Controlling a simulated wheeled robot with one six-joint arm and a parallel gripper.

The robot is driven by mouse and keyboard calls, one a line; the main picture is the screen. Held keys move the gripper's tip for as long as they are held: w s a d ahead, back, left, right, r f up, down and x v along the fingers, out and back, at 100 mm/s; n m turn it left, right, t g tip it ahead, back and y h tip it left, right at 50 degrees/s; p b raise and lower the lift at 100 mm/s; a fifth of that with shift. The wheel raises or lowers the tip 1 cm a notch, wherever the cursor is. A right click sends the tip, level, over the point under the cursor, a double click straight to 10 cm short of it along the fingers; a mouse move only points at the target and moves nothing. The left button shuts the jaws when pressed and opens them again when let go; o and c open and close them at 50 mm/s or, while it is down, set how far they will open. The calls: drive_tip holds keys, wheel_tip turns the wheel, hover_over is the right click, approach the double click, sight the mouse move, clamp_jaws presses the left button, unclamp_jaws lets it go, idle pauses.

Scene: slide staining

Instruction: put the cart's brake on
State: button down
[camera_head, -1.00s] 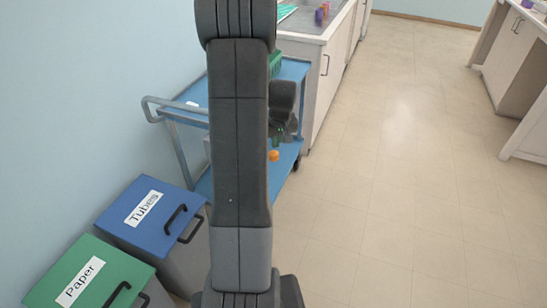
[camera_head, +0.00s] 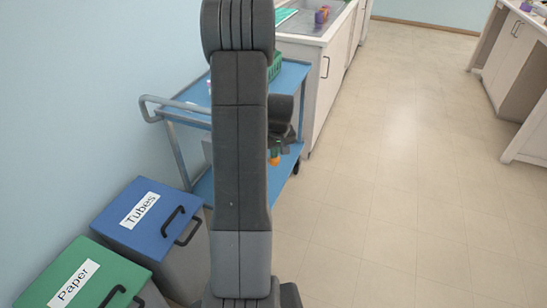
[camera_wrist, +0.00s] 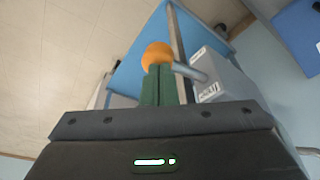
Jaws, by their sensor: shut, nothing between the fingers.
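The blue cart (camera_head: 292,76) stands against the wall, partly hidden by my arm; its blue shelf also shows in the wrist view (camera_wrist: 151,32). An orange ball knob (camera_wrist: 157,55) sits at the end of a short grey lever (camera_wrist: 187,71), which comes out of a grey box (camera_wrist: 222,72) with white labels at the cart's edge. The knob shows small in the head view (camera_head: 275,161). My gripper (camera_wrist: 160,72) has its green fingers shut and empty. Their tips are right at the knob and overlap it in the wrist view; I cannot tell whether they touch.
A blue-lidded Tubes bin (camera_head: 146,216) and a green-lidded Paper bin (camera_head: 84,280) stand along the wall in front of the cart. A counter with a sink (camera_head: 318,22) stands beyond the cart. The floor (camera_head: 400,180) to the right is clear.

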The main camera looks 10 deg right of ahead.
sight(277, 161)
drive_tip(key=b+x, duration=0.1)
drive_tip(key=s+b+x, duration=0.1)
drive_tip(key=x, duration=0.1)
drive_tip(key=shift+w+f, duration=0.2)
drive_tip(key=shift+f, duration=0.2)
drive_tip(key=shift+r, duration=0.4)
drive_tip(key=shift+s+d+r, duration=0.1)
drive_tip(key=shift+s+r, duration=0.2)
drive_tip(key=shift+s, duration=0.5)
drive_tip(key=shift+s+d+r, duration=0.1)
drive_tip(key=shift+s+r, duration=0.15)
drive_tip(key=shift+s, duration=0.5)
drive_tip(key=v, duration=1.3)
drive_tip(key=shift+r+p, duration=0.35)
drive_tip(key=shift+p, duration=0.05)
drive_tip(key=shift+s, duration=0.1)
drive_tip(key=x, duration=1.3)
drive_tip(key=shift+f+b, duration=0.4)
drive_tip(key=shift+r, duration=0.1)
